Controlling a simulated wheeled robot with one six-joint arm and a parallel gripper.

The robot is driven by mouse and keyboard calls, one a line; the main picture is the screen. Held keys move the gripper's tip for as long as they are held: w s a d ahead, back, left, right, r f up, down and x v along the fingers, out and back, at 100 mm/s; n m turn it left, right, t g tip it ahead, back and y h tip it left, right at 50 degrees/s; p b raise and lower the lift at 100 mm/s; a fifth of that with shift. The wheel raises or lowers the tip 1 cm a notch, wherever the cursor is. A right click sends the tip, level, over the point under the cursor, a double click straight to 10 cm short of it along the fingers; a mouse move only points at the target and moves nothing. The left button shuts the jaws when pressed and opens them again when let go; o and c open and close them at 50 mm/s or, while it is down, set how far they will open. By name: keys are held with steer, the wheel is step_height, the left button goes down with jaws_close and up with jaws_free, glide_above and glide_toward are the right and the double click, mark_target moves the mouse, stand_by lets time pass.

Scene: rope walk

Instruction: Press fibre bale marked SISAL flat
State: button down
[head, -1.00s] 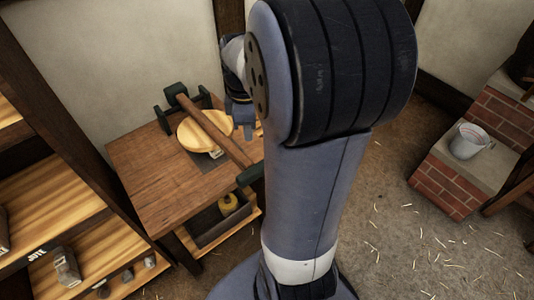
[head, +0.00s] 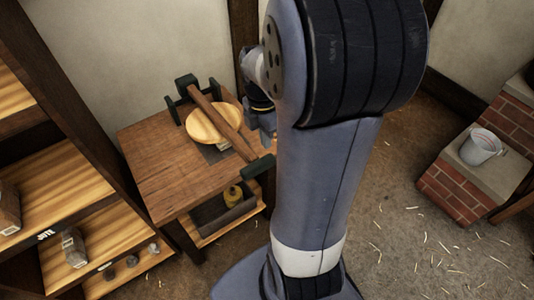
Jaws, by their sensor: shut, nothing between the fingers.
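A press stands on a wooden table (head: 155,165). It has a long wooden lever (head: 228,133) between dark green end fittings and a round pale wooden plate (head: 200,127) under the lever. A small pale edge of something (head: 223,147) shows under the plate's front; the plate hides the rest. I cannot read a SISAL mark anywhere. My gripper (head: 268,138) is shut and empty, just right of the plate and lever, apart from them in the picture. My arm partly covers this side.
Shelves at the left hold wrapped bales (head: 74,248) and a JUTE label (head: 46,235). A bucket (head: 480,147) stands on brickwork at the right. Straw-strewn floor is open between.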

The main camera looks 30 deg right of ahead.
glide_above(269, 168)
steer(key=w, duration=0.1)
step_height(269, 168, down, 6)
steer(key=shift+w+r+b, duration=0.1)
steer(key=shift+b, duration=0.2)
steer(key=f+b, duration=0.2)
steer(key=f, duration=0.1)
steer(key=s+f+b, duration=0.1)
steer(key=f, duration=0.1)
steer(key=shift+f+b, duration=0.2)
steer(key=shift+b, duration=0.1)
steer(key=shift+s+a+f, duration=0.1)
steer(key=shift+s+f, duration=0.1)
steer(key=shift+s, duration=0.1)
steer(key=shift+w+r+p, duration=0.1)
steer(key=shift+r+p, duration=0.2)
steer(key=shift+r, duration=0.1)
step_height(269, 168, up, 15)
steer(key=p, duration=0.5)
steer(key=shift+w+f, duration=0.15)
steer(key=shift+w, duration=0.2)
steer(key=shift+f, duration=0.1)
